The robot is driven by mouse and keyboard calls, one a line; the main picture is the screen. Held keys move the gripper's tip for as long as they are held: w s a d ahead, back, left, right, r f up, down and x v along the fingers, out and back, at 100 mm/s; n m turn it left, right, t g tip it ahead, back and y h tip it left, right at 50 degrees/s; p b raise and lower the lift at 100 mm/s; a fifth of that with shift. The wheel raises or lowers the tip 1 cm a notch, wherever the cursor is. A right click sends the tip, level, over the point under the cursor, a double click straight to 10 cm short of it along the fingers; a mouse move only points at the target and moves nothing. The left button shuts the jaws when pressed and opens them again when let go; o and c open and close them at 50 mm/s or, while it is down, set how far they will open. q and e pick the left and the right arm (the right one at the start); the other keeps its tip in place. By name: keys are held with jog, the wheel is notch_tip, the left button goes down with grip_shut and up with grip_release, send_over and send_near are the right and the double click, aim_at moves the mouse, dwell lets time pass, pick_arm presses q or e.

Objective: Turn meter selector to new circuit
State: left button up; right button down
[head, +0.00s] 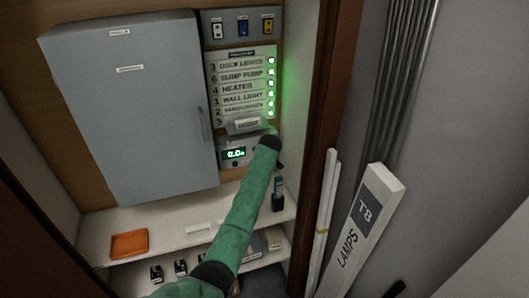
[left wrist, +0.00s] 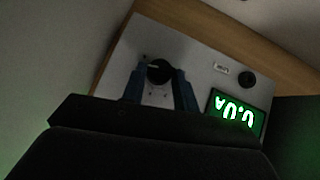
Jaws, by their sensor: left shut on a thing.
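The meter (head: 227,162) is a grey panel below the circuit list, with a green display (head: 234,154) reading 0.0A. In the left wrist view the display (left wrist: 236,112) shows upside down. The selector knob (left wrist: 158,71) is round and black with a pale pointer mark. My left gripper (left wrist: 159,80) has its blue fingers on either side of this knob, shut on it. In the head view my green arm ends over the right part of the meter and hides the knob and fingers. My right gripper is not in view.
A second black knob (left wrist: 247,79) sits beside the display. The circuit list (head: 240,87) has green lamps down its right side. A large grey cabinet (head: 130,110) stands left. An orange tray (head: 128,244) lies on the shelf. A lamp box (head: 362,230) leans outside, right.

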pick_arm(q)
jog(key=shift+f, duration=0.15)
dwell(0.4)
jog(key=o, duration=1)
jog(key=shift+c, duration=0.2)
